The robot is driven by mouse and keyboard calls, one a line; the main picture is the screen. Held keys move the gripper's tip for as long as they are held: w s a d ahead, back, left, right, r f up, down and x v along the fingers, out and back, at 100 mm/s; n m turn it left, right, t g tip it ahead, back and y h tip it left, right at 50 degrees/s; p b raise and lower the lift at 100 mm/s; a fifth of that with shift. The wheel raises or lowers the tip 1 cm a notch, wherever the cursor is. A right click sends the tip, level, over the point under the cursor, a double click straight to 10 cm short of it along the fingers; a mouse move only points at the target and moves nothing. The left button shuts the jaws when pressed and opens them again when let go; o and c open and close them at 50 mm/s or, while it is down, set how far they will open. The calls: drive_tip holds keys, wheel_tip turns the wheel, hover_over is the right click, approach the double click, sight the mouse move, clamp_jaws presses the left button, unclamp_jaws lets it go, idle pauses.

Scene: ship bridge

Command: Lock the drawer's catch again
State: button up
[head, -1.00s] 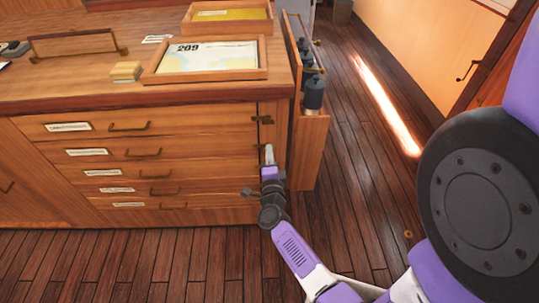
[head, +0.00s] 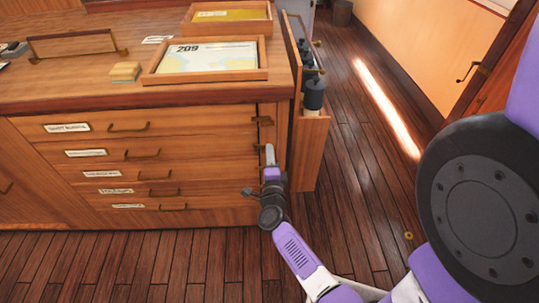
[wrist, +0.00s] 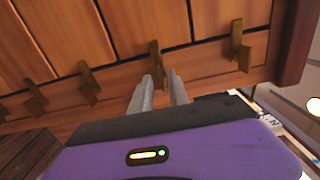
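The wooden chest has several stacked drawers with labels and brass handles; the top drawer (head: 190,124) and the others look closed. Brass catches run along the drawers' right edge. The top catch (head: 262,121) shows in the head view and also in the wrist view (wrist: 240,46). My gripper (head: 269,148) is upright in front of that edge, near the second catch. In the wrist view, my gripper's fingers (wrist: 159,77) stand apart, with the second catch (wrist: 155,52) just beyond and roughly between their tips. I cannot tell whether they touch it. My gripper hides the lower catches in the head view.
A framed chart (head: 205,58) and a sponge-like block (head: 125,71) lie on the chest top. A narrow rack with dark bottles (head: 314,92) stands against the chest's right side, close to my gripper. The plank floor (head: 130,262) in front is clear.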

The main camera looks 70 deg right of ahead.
drive_tip(key=shift+r, duration=0.15)
drive_tip(key=v, duration=0.7)
drive_tip(key=shift+s+a, duration=0.2)
drive_tip(key=shift+a, duration=0.05)
idle(0.4)
